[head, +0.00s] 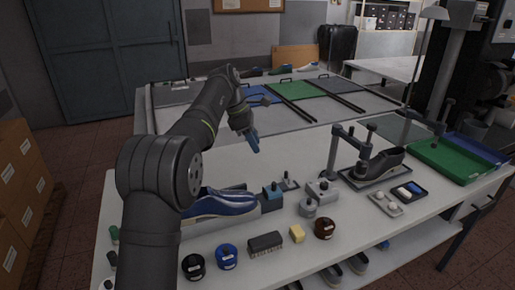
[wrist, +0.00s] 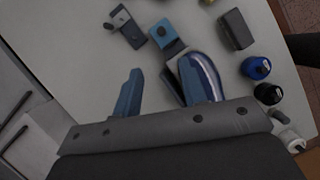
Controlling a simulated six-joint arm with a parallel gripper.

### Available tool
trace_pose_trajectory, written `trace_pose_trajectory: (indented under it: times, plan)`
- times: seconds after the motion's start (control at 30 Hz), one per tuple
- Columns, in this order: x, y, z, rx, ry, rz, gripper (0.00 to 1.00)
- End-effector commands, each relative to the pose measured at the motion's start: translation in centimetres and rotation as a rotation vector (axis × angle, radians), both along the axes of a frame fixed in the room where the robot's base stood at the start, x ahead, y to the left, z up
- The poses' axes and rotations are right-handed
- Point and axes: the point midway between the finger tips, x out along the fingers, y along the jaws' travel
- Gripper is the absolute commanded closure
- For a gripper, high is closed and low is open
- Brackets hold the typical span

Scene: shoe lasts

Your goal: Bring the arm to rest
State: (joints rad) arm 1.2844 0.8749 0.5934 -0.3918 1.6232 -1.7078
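My gripper (head: 253,140) hangs above the white bench (head: 228,165), behind the blue shoe and clear of the things on the top. In the wrist view its two blue fingers (wrist: 158,93) stand well apart with nothing held between them. The blue shoe (head: 222,203) lies on the bench beside my arm, partly hidden by it. In the wrist view the blue shoe (wrist: 209,75) shows just behind the right finger, lower down on the bench.
A dark shoe (head: 385,163) sits at a clamp stand on the right. Jars, a brush (head: 265,243), a yellow block (head: 297,233) and small blocks line the front. A green tray (head: 440,160) is at the right end. The bench behind the shoe is fairly clear.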

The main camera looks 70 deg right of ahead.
Motion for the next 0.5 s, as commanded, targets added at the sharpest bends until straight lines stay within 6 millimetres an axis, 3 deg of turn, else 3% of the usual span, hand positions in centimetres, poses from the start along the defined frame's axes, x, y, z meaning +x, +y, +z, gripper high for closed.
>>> trace_pose_trajectory:
  times: [0.33, 0.5]
  plan:
    - [-0.1, 0.0, -0.1, 0.001, 0.000, 0.000, 0.61]
    - [-0.6, -0.2, -1.5, 0.003, 0.001, -0.001, 0.61]
